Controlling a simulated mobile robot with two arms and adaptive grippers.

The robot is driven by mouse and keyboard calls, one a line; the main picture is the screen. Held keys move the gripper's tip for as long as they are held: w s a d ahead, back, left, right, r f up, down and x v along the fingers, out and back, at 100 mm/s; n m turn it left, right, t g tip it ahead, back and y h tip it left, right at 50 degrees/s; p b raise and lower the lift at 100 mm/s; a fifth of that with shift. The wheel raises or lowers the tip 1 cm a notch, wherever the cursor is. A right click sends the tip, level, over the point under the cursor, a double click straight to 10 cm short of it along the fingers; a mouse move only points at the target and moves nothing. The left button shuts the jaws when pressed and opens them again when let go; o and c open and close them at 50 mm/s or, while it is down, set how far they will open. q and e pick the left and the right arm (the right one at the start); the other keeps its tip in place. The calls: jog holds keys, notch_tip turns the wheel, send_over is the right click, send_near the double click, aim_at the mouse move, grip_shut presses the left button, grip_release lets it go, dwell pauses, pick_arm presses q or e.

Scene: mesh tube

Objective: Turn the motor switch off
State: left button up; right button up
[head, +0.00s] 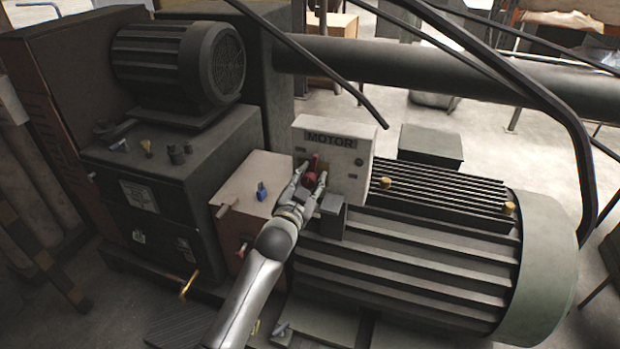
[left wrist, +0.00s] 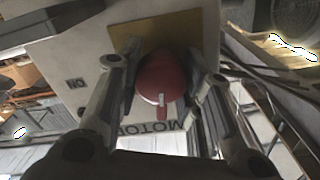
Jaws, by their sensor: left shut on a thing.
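The motor switch is a red knob (head: 314,163) on the front of a pale box labelled MOTOR (head: 355,158). My left gripper (head: 312,180) is at the knob, with one finger on either side of it. In the left wrist view the red knob (left wrist: 161,78) sits between the two fingers of my left gripper (left wrist: 165,75), in front of a yellowish plate (left wrist: 183,32). An ON mark (left wrist: 75,83) shows on the box beside the left finger. My left gripper is shut on the knob. My right gripper is not in view.
A large ribbed motor (head: 420,260) lies right of and below the box. A dark machine with a smaller motor (head: 180,65) stands at the left. A thick pipe (head: 420,65) runs behind, and a curved dark bar (head: 560,110) crosses the right side.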

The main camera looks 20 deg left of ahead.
pick_arm(q)
jog(key=shift+f+n, duration=0.1)
jog(key=shift+n, duration=0.8)
jog(key=o, duration=1)
jog(key=shift+o, duration=0.2)
jog(key=s, duration=1.2)
jog(key=shift+a, duration=0.25)
